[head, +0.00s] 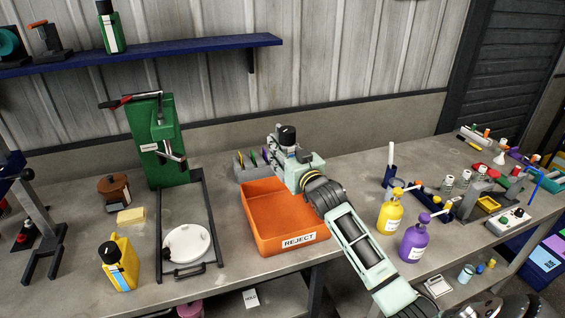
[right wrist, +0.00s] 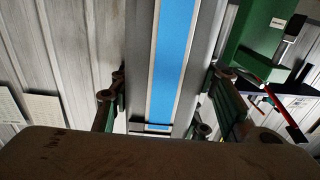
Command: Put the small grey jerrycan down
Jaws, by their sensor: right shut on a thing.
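The small grey jerrycan (right wrist: 174,60), with a blue stripe down its face, fills the middle of the right wrist view. My right gripper (head: 284,153) is shut on it, with one finger on each side of the body. In the head view the black cap (head: 287,135) shows above the gripper, and most of the body is hidden by it. The gripper is at the back edge of the orange REJECT bin (head: 262,232). I cannot tell whether the jerrycan's base touches the bench. My left gripper is not in view.
A grey rack (head: 242,170) stands just left of the gripper. A green press (head: 160,140), a white lid (head: 187,243) and a yellow jerrycan (head: 119,265) are on the left. Yellow (head: 390,216) and purple (head: 413,243) pump bottles stand right of my arm.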

